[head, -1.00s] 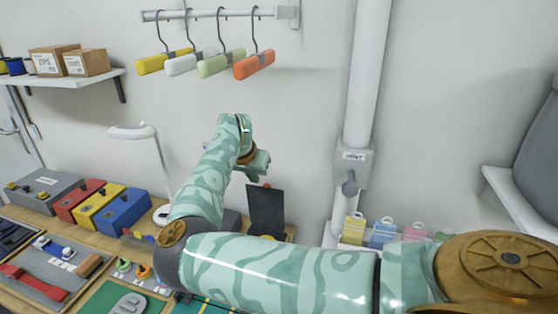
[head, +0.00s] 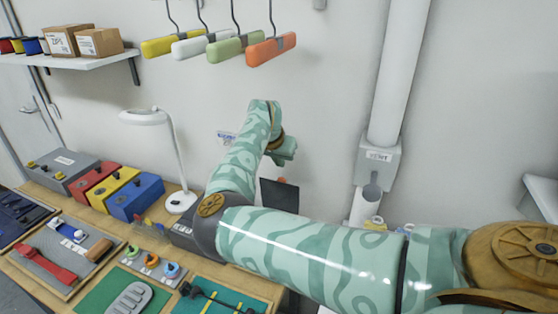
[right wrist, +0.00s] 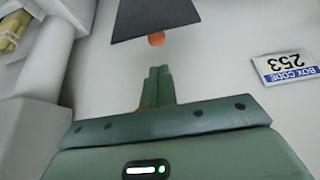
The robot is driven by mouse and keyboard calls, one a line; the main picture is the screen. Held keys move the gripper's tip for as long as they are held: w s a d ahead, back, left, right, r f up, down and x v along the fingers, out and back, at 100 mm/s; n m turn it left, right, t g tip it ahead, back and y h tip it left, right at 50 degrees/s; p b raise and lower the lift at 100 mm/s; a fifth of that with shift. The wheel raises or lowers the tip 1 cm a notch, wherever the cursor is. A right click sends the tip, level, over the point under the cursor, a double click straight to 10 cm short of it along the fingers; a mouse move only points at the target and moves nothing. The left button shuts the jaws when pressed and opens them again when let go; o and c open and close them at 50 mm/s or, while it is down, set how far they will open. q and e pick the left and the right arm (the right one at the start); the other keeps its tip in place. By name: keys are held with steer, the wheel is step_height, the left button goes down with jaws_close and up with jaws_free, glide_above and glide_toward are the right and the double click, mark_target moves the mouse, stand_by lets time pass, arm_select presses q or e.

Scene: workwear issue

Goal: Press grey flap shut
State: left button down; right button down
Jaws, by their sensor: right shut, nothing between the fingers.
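A grey vent fitting (head: 379,160) labelled VENT sits on the white pipe in the head view, with a rounded grey part (head: 371,192) below its label. A dark grey upright panel (head: 280,194) with an orange knob at its top edge stands left of it. In the right wrist view the panel (right wrist: 153,18) and knob (right wrist: 156,39) lie beyond my fingertips, apart from them. I cannot tell which of these is the flap. My right gripper (head: 284,151) is above the panel in the head view; its fingers (right wrist: 158,72) are shut and empty. My left gripper is out of view.
My right arm hides part of the bench. Red, yellow and blue boxes (head: 135,197) and a white lamp (head: 147,117) stand to the left. Coloured hangers (head: 233,46) hang above. A box code label (right wrist: 287,67) is on the wall.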

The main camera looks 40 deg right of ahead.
steer(key=x, duration=0.7)
steer(key=shift+b, duration=0.4)
steer(key=shift+f, duration=0.15)
